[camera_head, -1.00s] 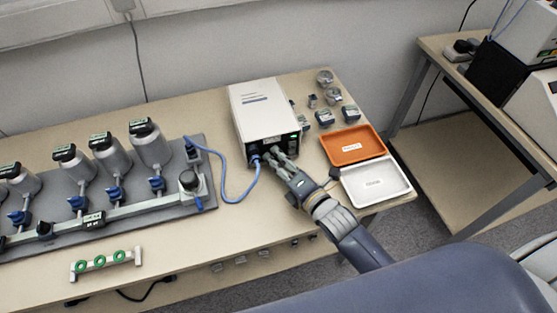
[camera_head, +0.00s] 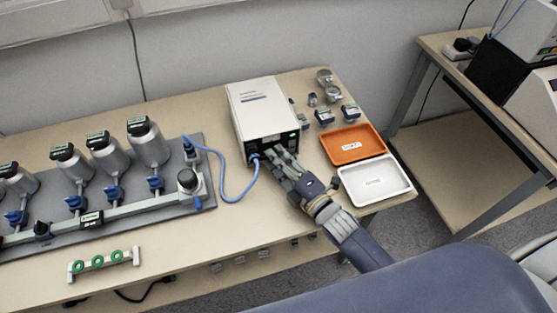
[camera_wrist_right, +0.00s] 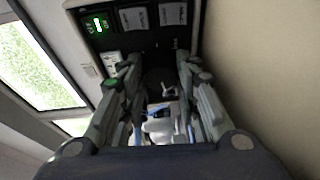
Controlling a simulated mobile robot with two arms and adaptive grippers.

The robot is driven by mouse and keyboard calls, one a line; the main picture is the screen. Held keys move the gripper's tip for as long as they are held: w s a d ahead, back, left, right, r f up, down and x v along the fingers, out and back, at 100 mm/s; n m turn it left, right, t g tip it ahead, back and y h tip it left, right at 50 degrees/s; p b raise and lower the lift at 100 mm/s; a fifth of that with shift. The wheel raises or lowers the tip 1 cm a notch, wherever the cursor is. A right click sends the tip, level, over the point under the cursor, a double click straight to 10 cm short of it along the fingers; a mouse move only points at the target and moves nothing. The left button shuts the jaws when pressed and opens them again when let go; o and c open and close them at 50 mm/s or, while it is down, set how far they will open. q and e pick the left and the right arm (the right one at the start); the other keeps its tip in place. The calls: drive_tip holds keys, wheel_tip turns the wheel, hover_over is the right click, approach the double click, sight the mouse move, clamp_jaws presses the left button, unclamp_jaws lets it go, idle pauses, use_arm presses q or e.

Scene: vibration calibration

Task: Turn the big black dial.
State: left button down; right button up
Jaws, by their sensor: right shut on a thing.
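The white instrument box (camera_head: 262,108) stands at the back of the bench, its dark front panel towards me. My right gripper (camera_head: 283,158) is at this panel, its fingers pointing into it. In the right wrist view a dark round dial (camera_wrist_right: 160,82) sits between the fingers of the right gripper (camera_wrist_right: 158,72), which is shut on it. Most of the dial is hidden by the fingers and shadow, and its pointer cannot be read. A green lit switch (camera_wrist_right: 98,22) shows on the panel. My left gripper is not in view.
A blue cable (camera_head: 222,158) loops from the panel to a grey rig (camera_head: 120,215) with several metal canisters. An orange tray (camera_head: 377,153) and a white tray (camera_head: 402,190) lie right of the gripper. Small metal parts (camera_head: 333,94) stand behind them. A green-ringed rack (camera_head: 72,274) lies front left.

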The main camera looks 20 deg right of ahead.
drive_tip(key=o, duration=0.8)
drive_tip(key=shift+d, duration=0.1)
drive_tip(key=v, duration=1.2)
